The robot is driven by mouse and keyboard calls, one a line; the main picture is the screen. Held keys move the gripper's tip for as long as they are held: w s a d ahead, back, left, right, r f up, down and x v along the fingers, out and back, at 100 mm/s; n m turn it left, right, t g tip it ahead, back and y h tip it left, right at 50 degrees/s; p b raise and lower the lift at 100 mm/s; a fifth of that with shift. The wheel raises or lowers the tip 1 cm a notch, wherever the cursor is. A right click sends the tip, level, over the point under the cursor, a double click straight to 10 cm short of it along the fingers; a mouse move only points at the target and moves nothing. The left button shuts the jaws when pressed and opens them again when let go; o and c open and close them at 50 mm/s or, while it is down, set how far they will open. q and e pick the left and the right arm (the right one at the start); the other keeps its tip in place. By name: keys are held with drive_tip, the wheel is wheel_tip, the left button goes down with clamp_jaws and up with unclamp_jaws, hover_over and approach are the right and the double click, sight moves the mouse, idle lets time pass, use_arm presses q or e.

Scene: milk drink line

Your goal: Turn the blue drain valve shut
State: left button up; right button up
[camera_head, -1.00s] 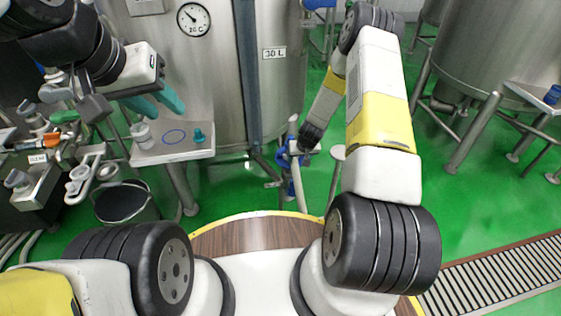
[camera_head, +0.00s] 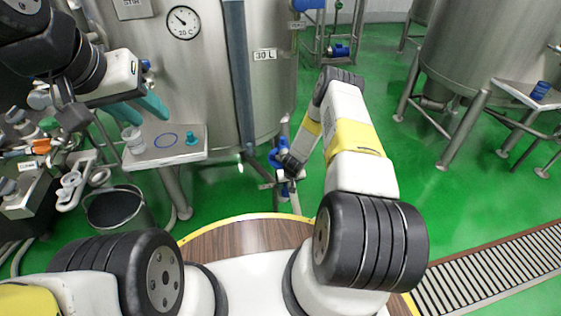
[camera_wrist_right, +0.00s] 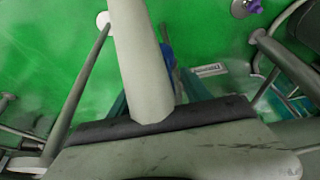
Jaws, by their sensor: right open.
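The blue drain valve (camera_head: 275,158) is low at the front of the steel tank (camera_head: 215,80). My right gripper's wrist is beside it in the head view and hides part of it and the fingers. In the right wrist view my right gripper (camera_wrist_right: 190,100) is open, with teal fingers apart. A grey pipe crosses in front of the gap, and a sliver of the blue handle (camera_wrist_right: 168,58) shows behind it. Contact cannot be told. My left gripper (camera_head: 150,122) is open and empty above the small steel shelf (camera_head: 185,150).
The shelf holds a white cup (camera_head: 133,138) and a teal knob-like piece (camera_head: 192,138). A dark bucket (camera_head: 115,210) stands on the floor at left. The green floor (camera_head: 430,210) to the right is open, up to a drain grate (camera_head: 490,272).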

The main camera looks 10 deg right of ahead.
clamp_jaws()
idle(1.4)
